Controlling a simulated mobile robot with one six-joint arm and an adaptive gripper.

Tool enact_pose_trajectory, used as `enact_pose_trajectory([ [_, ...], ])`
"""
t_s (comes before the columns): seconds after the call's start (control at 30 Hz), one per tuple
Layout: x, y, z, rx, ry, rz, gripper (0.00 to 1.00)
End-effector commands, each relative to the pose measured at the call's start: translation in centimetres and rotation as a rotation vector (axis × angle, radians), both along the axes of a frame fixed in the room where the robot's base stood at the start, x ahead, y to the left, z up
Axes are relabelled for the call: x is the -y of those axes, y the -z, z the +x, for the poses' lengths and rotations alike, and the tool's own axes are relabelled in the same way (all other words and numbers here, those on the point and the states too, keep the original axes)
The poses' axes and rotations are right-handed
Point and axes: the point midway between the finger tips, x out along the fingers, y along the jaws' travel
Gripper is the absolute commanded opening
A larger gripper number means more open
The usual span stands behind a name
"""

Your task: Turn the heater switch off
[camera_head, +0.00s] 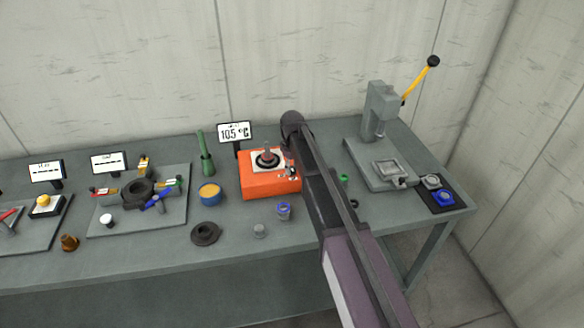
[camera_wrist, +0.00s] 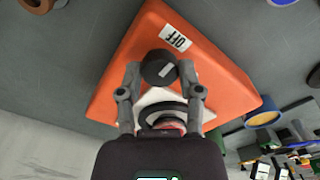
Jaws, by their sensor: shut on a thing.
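The orange heater (camera_head: 271,186) sits on the table, and it also shows in the wrist view (camera_wrist: 220,82). Its heater switch (camera_wrist: 159,68) is a round black knob with a short light mark that slants up to the right. A white OFF label (camera_wrist: 175,38) lies just above the knob in the wrist view. My gripper (camera_wrist: 159,72) is shut on the knob, one finger on each side. In the head view my gripper (camera_head: 292,172) is at the heater's right side, partly hidden by my arm. The knob is hard to make out there.
A display reading about 105 °C (camera_head: 234,132) stands behind the heater. A grey-topped part sits on the heater's white plate (camera_wrist: 158,97). A blue-and-yellow container (camera_head: 210,193) is to the left, small cups (camera_head: 284,211) in front, and a lever press (camera_head: 380,112) to the right.

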Motion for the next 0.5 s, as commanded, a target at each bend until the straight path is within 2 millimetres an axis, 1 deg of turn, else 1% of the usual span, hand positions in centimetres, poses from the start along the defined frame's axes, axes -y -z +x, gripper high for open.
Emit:
enact_pose_trajectory([
  [0.03,0.12,0.06,-0.26,-0.005,-0.001,-0.002,0.0],
  [0.07,0.12,0.06,-0.26,-0.006,-0.001,-0.002,0.5],
  [0.1,0.11,0.06,-0.27,-0.006,-0.001,-0.002,0.62],
  [0.17,0.09,0.06,-0.24,-0.005,0.0,-0.002,0.8],
  [0.2,0.07,0.05,-0.21,-0.005,0.0,-0.002,0.82],
  [0.5,0.0,0.02,-0.09,-0.002,0.001,0.0,0.82],
])
